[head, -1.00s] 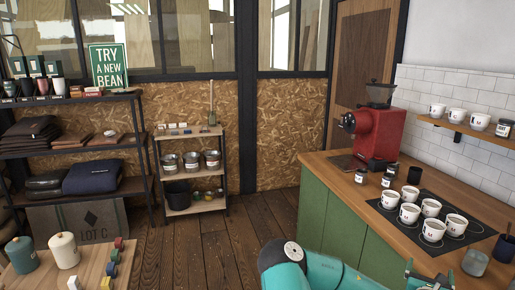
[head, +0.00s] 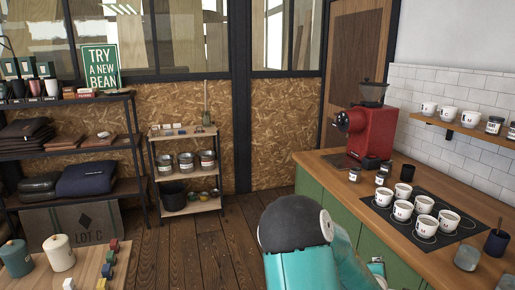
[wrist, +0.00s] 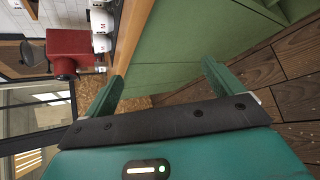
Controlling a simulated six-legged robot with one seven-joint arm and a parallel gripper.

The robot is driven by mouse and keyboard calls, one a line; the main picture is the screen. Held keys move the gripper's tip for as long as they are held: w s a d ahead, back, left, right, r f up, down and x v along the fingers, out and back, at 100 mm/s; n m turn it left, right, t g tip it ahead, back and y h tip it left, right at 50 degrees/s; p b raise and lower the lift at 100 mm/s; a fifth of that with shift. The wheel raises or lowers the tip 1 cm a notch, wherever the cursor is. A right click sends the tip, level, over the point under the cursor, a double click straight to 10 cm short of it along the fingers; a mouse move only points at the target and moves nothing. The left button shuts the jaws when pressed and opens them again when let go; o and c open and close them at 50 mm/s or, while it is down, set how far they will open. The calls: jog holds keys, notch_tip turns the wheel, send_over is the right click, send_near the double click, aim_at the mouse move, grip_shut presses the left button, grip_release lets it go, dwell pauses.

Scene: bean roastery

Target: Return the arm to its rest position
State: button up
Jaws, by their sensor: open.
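My gripper (wrist: 160,90) shows in the wrist view with its two green fingers spread wide apart and nothing between them. Past the fingers are the green cabinet front (wrist: 200,45) and the wooden counter edge (wrist: 130,35). In the head view my teal arm is folded at the bottom centre, in front of the counter. A small part of the wrist end shows at its right, and the fingertips cannot be made out there.
The wooden counter (head: 345,195) holds a red grinder (head: 367,133), several white cups on a black mat (head: 455,233), and dark jars. A low table (head: 92,272) with canisters stands at lower left. A shelf cart (head: 190,220) stands behind. The plank floor between is clear.

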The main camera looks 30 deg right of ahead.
jog(key=w+a+r+m+t+y, duration=0.1)
jog(key=w+a+r+m+y, duration=0.15)
jog(key=a, duration=0.55)
jog(key=w+a+r+m+y, duration=0.2)
jog(key=w+a+r+y, duration=0.1)
jog(key=a, duration=0.6)
jog(key=w+a+r+m+t+y, duration=0.1)
jog(key=w+a+r+m+y, duration=0.15)
jog(key=a, duration=0.55)
jog(key=s+a+r+m+y, duration=0.1)
jog(key=s+a+r, duration=0.3)
jog(key=a, duration=0.3)
jog(key=s+a+r+g+y, duration=0.1)
jog(key=s+a+r, duration=0.3)
jog(key=a, duration=0.4)
jog(key=s+a+r+m+y, duration=0.1)
jog(key=s+a+r, duration=0.4)
jog(key=s+a, duration=0.1)
jog(key=shift+s+a+m+y, duration=0.2)
jog(key=shift+a+m+y, duration=0.1)
jog(key=shift+a, duration=0.55)
